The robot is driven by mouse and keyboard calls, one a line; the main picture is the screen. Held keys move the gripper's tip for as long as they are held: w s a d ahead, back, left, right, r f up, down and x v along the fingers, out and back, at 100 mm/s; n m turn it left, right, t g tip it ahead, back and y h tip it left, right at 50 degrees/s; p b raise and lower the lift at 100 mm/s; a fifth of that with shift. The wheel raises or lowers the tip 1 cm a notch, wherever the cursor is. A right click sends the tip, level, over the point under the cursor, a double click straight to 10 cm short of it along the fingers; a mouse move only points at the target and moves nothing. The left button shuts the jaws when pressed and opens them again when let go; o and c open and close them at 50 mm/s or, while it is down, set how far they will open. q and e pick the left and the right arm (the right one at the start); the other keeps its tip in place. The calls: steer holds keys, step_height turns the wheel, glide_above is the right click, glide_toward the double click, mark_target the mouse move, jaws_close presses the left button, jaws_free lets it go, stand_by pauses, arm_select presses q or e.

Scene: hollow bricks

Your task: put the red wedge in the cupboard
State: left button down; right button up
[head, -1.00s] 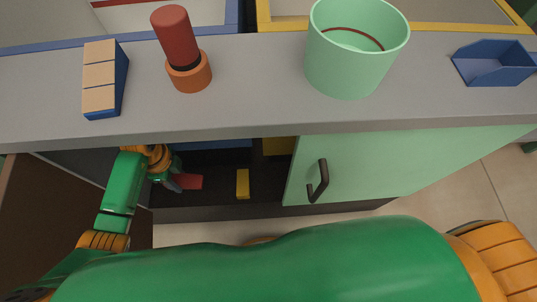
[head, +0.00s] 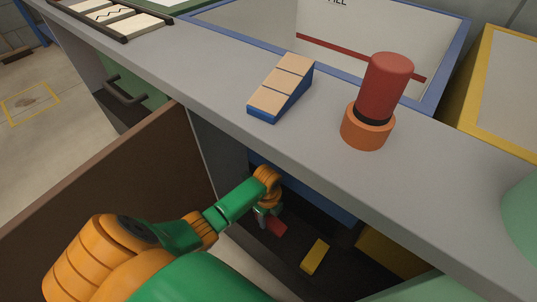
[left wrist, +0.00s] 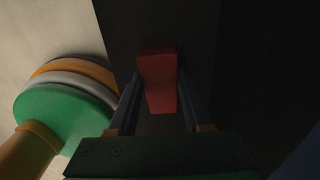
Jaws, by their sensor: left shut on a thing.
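The red wedge (head: 277,227) is inside the open cupboard (head: 283,248), low over its dark floor. My left arm reaches in through the opening, and my left gripper (head: 265,217) is shut on the wedge. In the left wrist view the red wedge (left wrist: 158,82) sits between the two fingers of the left gripper (left wrist: 153,100). I cannot tell whether the wedge touches the floor. My right gripper is not in view.
A yellow block (head: 315,257) lies on the cupboard floor to the right of the wedge. The brown door (head: 110,180) stands open at left. On the counter (head: 205,80) are a blue wedge with tan top (head: 282,88) and a red cylinder (head: 388,80) in an orange ring (head: 367,128).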

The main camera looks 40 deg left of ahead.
mark_target(268, 218)
arm_select(q)
steer(key=shift+f, duration=0.2)
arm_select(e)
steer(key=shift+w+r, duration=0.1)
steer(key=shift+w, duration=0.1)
arm_select(q)
steer(key=shift+c, duration=1.7)
jaws_free()
steer(key=shift+r, duration=0.1)
step_height(268, 218, up, 12)
steer(key=p, duration=0.6)
steer(key=shift+r, duration=0.15)
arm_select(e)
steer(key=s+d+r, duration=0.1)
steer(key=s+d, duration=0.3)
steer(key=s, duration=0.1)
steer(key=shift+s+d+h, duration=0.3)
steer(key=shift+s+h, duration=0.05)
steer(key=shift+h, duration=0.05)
